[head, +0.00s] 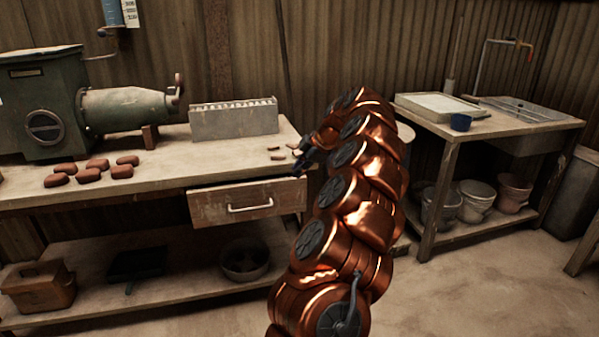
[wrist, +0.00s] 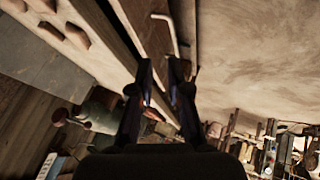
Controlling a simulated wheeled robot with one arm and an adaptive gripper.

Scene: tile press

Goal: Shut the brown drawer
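The brown drawer (head: 248,204) sits under the top of the long workbench and stands partly out, with a dark gap above its front. Its pale bar handle (head: 250,206) is on the front face. The drawer front (wrist: 145,25) and handle (wrist: 172,32) also show in the wrist view, just beyond my fingertips. My gripper (head: 303,160) is near the right end of the drawer, at the bench's right corner. In the wrist view my gripper (wrist: 161,66) has its two dark fingers apart with nothing held. I cannot tell whether a finger touches the drawer.
The workbench (head: 165,172) carries a green machine (head: 45,100), a grey box (head: 234,120) and several reddish-brown lumps (head: 88,174). A lower shelf (head: 190,277) holds a wooden box (head: 38,287) and a bowl (head: 245,259). A sink table (head: 490,125) stands right. Open floor (head: 470,290) lies in front.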

